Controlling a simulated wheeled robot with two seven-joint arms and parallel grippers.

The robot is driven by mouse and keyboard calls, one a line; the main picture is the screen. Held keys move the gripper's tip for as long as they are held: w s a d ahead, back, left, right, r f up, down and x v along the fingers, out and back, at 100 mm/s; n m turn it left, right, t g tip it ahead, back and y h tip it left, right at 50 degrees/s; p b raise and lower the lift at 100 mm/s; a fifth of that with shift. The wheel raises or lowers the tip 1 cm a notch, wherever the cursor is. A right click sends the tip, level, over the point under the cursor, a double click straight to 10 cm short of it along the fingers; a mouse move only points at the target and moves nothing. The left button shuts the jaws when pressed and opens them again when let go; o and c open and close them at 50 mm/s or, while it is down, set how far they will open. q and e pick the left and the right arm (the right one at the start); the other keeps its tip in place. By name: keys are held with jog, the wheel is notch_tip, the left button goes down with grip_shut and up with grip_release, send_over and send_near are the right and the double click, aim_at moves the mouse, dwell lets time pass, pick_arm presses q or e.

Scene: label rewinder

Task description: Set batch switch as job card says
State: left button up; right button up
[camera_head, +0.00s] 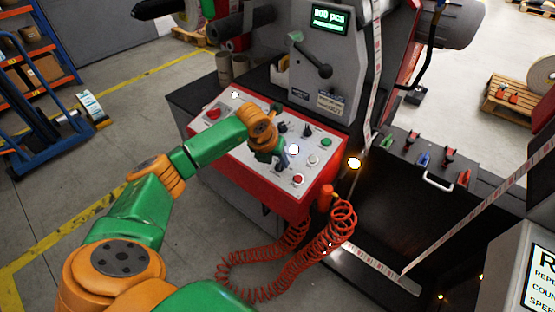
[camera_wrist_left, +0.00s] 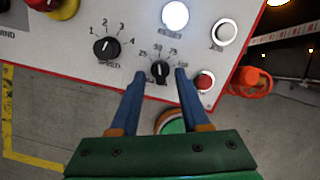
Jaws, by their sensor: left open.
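The control panel (camera_head: 228,107) is a white sloped face with a red rim, with several buttons and knobs. In the left wrist view, a black rotary knob (camera_wrist_left: 160,70) has the marks 25, 50 and 75 around it; a further mark is partly hidden. Its pointer seems to face up near 50, but it is small. My left gripper (camera_head: 279,157) reaches down to the panel. Its blue fingers (camera_wrist_left: 159,76) are open, one on each side of this knob; I cannot tell whether they touch it. A card or screen (camera_head: 540,280) at the right edge shows cut-off text.
A black speed knob (camera_wrist_left: 106,48) marked 1 to 4 sits left of the fingers. A lit white button (camera_wrist_left: 175,15) is above, a red button (camera_wrist_left: 204,80) to the right. A coiled red hose (camera_head: 335,225) hangs beside the panel. A green display (camera_head: 329,19) reads pcs.

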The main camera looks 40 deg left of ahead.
pick_arm(q)
jog(key=shift+w+f, duration=0.25)
jog(key=shift+f, duration=0.4)
grip_shut()
jog(key=m+b, duration=0.2)
jog(key=m, duration=0.1)
jog(key=shift+a+f, duration=0.1)
jog(key=m+h+b, duration=0.1)
jog(key=m+b, duration=0.1)
jog(key=m, duration=0.2)
jog(key=shift+m, duration=0.3)
jog(key=m+b, duration=0.1)
jog(key=m, duration=0.2)
jog(key=shift+m, duration=0.3)
jog(key=m, duration=0.2)
jog(key=m+h+b, duration=0.1)
jog(key=m, duration=0.1)
jog(key=shift+r+m+g, duration=0.2)
jog(key=shift+m+g, duration=0.2)
